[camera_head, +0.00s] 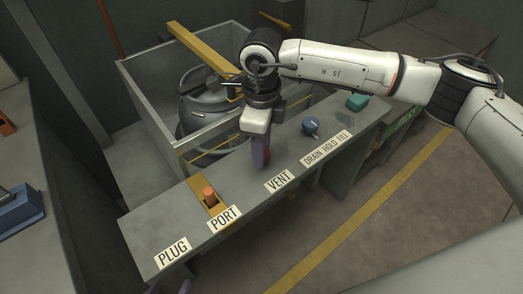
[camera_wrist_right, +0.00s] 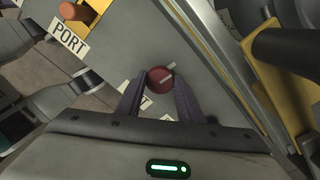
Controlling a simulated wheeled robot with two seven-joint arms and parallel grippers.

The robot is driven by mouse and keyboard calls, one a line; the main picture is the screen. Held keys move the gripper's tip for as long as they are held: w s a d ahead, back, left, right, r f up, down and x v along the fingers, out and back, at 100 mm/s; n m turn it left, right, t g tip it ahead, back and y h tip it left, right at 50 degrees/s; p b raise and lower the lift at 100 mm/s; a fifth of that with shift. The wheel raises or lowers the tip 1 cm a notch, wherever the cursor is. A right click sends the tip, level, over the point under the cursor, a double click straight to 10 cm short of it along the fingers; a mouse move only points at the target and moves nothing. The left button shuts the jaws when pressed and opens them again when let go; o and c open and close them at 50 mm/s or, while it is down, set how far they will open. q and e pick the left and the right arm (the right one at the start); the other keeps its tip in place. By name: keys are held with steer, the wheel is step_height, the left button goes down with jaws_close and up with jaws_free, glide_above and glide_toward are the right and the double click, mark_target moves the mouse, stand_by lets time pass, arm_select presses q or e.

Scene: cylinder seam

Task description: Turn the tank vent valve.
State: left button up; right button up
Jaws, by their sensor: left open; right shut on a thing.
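The vent valve is a round dark red knob (camera_wrist_right: 158,81) with a pale bar across its top, slanting up to the right in the right wrist view. In the head view only a bit of its red (camera_head: 268,156) shows behind the fingers, by the VENT label (camera_head: 279,181). My right gripper (camera_head: 262,155) points down over the bench and is shut on the knob. Its two fingers (camera_wrist_right: 159,92) flank the knob in the wrist view. My left gripper (camera_head: 169,288) barely shows at the bottom edge of the head view, below the PLUG label, with its fingertips apart.
An orange plug (camera_head: 209,195) stands in a yellow plate by the PORT label (camera_head: 224,218). A blue knob (camera_head: 311,125) and a teal block (camera_head: 357,102) sit farther right on the bench. Behind is a grey tank (camera_head: 205,98) in a walled bin with a yellow bar (camera_head: 205,50).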

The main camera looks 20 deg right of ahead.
steer(key=shift+n+b, duration=0.3)
steer(key=shift+n, duration=0.3)
steer(key=o, duration=1)
step_height(320, 180, up, 10)
steer(key=shift+r, duration=0.2)
